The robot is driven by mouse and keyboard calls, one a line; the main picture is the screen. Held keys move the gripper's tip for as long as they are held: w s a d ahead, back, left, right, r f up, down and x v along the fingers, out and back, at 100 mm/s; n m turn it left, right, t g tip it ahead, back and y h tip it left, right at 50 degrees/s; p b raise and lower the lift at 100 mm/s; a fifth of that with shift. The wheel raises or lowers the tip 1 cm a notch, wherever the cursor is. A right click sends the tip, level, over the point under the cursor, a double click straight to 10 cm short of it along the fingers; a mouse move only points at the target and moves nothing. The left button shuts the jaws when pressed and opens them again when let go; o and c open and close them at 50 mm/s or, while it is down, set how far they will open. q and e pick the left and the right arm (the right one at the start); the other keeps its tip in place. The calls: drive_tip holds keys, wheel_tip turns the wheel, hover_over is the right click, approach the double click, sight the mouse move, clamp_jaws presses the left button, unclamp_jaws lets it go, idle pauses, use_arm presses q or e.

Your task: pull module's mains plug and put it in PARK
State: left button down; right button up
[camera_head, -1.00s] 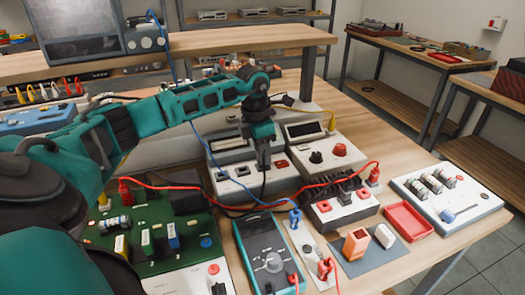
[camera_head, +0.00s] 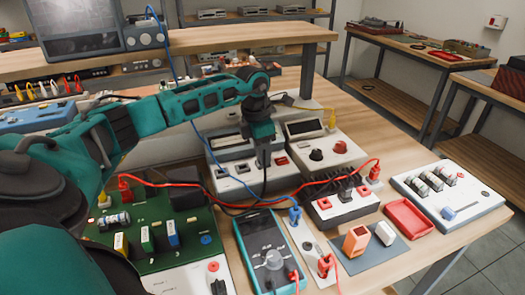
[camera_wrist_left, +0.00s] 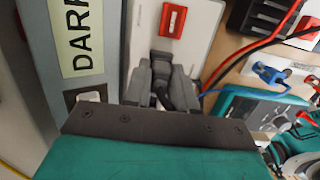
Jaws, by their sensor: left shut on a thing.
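My left gripper (camera_head: 264,155) is shut on a dark plug at the front panel of the white bench unit (camera_head: 228,187). A black cord (camera_head: 264,184) hangs from it. In the left wrist view the fingers (camera_wrist_left: 163,85) close around the dark plug (camera_wrist_left: 162,98), mostly hidden between them. I cannot tell whether the plug is seated or just clear. A cream label (camera_wrist_left: 78,32), its text partly cut off and apparently ending in "ARK", lies left of the fingers. A red switch (camera_wrist_left: 172,20) is just ahead. My right gripper is not in view.
A green circuit board (camera_head: 150,235), a teal multimeter (camera_head: 268,250) and a black-finned block (camera_head: 335,205) crowd the front. A red lead (camera_head: 210,186) and a blue lead cross nearby. A red tray (camera_head: 408,217) stands right. Bare wood shows at the back right.

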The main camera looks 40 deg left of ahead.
use_arm(q)
drive_tip(key=c, duration=0.8)
unclamp_jaws()
drive_tip(key=shift+c, duration=0.2)
wheel_tip(320, 180, up, 18)
drive_tip(key=s+p, duration=0.1)
drive_tip(key=p, duration=0.4)
drive_tip(key=shift+s+a, duration=0.2)
drive_tip(key=shift+a, duration=0.2)
drive_tip(key=shift+f, duration=0.15)
